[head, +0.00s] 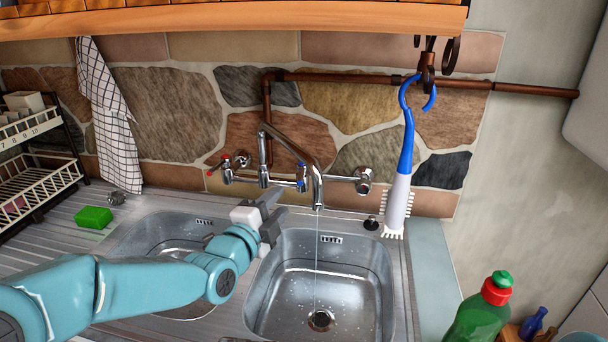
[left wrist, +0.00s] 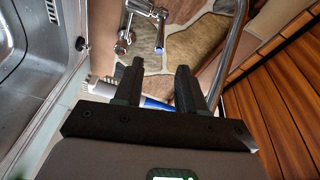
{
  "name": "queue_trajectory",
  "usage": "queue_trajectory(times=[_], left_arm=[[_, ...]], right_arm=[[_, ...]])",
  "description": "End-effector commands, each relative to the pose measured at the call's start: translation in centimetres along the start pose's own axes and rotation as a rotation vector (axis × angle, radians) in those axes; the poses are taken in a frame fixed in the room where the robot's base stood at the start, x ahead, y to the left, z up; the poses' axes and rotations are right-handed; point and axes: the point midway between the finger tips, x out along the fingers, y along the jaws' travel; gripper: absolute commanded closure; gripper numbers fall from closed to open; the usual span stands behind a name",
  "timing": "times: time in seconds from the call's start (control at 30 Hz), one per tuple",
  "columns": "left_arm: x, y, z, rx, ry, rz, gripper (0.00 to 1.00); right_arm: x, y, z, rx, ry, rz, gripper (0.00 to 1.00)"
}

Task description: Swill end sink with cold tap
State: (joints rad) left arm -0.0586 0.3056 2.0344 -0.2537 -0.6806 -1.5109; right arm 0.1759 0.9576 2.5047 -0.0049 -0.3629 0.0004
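The end sink (head: 348,262) is the steel basin on the right. A thin stream of water (head: 317,260) falls from the curved spout (head: 313,165) towards its drain (head: 320,320). The cold tap (head: 301,177) has blue marking and sits right of the red-marked hot tap (head: 226,165). The cold tap also shows in the left wrist view (left wrist: 159,46), beyond the fingers. My left gripper (head: 276,206) is open and empty, below and left of the cold tap, apart from it. Its two fingers show spread in the left wrist view (left wrist: 157,72). My right gripper is out of view.
A second basin (head: 150,225) lies left, partly behind my left arm. A blue-and-white brush (head: 400,190) hangs right of the spout. A plug (head: 371,223) sits on the back rim. A green sponge (head: 93,217) lies left; a green bottle (head: 480,320) stands front right. A wooden shelf (head: 230,18) overhangs.

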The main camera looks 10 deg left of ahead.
Motion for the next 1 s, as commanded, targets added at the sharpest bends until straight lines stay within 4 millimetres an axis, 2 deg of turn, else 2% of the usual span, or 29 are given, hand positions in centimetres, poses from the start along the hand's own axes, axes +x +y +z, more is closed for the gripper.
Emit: queue_trajectory(times=[0.03, 0.3, 0.5, 0.7, 1.0], left_arm=[[1.2, -0.3, -0.1, 0.0, 0.001, 0.002, 0.6], [7.8, -0.3, -0.2, -0.002, 0.001, 0.002, 0.6], [11.7, -0.2, -0.2, -0.002, 0.0, -0.001, 0.6], [13.5, -0.1, -0.1, -0.002, 0.001, -0.001, 0.6], [13.8, 0.0, -0.1, -0.002, 0.001, 0.0, 0.6]], right_arm=[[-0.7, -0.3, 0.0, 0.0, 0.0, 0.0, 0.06], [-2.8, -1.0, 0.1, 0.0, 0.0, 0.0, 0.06], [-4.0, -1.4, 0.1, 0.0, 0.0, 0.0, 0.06], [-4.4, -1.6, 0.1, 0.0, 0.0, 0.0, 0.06], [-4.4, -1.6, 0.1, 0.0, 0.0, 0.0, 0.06]])
